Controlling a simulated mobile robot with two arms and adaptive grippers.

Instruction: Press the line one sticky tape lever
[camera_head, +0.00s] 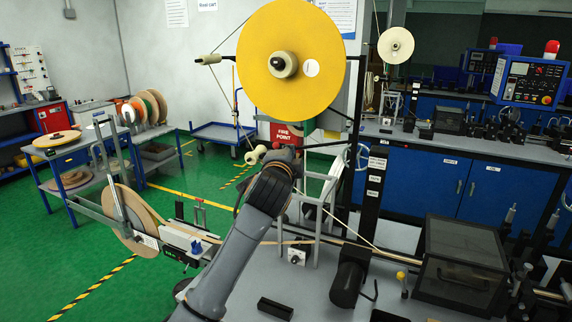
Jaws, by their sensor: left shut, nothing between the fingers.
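A large yellow tape reel (291,58) stands upright on the tape payoff at the centre, with a cream hub in its middle. Cream guide rollers (256,153) sit below it. I cannot make out for sure which part is the sticky tape lever; it may be behind my arm. My left arm reaches up from the bottom centre. Its gripper (284,157) is below the reel, close to the rollers; the dark wrist hides most of the fingers. It is shut and empty. I cannot tell whether it touches anything. My right gripper is not in view.
A grey bench (320,290) carries a dark post, a motor (349,284) and a dark covered box (461,262). A frame with a tan reel (130,220) stands at left. Blue cabinets (440,185) and a control panel (531,82) are at right. Green floor is open at left.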

